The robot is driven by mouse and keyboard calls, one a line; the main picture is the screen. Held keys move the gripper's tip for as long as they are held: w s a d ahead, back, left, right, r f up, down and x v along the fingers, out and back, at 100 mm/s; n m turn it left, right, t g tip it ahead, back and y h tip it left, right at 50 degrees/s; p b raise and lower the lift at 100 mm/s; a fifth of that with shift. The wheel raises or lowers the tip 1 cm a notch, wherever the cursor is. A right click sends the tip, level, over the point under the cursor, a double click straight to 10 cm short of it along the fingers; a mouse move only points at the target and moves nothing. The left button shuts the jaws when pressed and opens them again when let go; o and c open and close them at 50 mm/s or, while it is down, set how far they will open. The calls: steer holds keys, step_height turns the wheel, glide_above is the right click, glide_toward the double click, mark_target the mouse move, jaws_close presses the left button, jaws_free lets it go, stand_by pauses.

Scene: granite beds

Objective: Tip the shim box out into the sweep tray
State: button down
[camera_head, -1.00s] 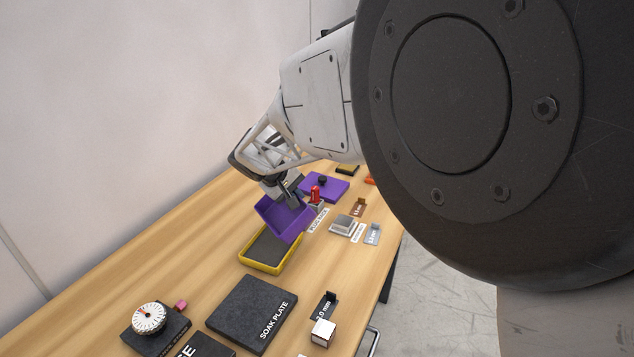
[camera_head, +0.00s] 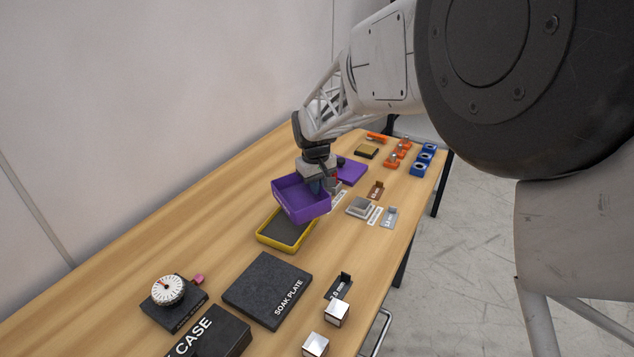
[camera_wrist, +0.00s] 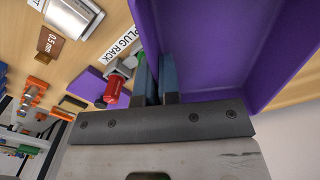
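The purple shim box (camera_head: 293,203) is in the air in the head view, roughly level, above the far part of the yellow-rimmed sweep tray (camera_head: 265,239). My gripper (camera_head: 322,185) is at the box's right side. In the wrist view my gripper (camera_wrist: 157,85) has its two blue-grey fingers close together on either side of a wall of the shim box (camera_wrist: 215,45). The inside surfaces that show there are bare. The tray's dark floor shows no loose pieces, but the box hides its far part.
A purple lid (camera_head: 353,172) with a dark knob lies behind the box. A red plug (camera_wrist: 114,88) stands close to the fingers. The soak plate (camera_head: 267,288), a dial gauge (camera_head: 168,290) and metal blocks (camera_head: 336,312) lie nearer. Bare wood is left of the tray.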

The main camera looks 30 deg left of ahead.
steer(key=shift+f+g, duration=0.25)
steer(key=shift+g, duration=0.05)
stand_by(0.4)
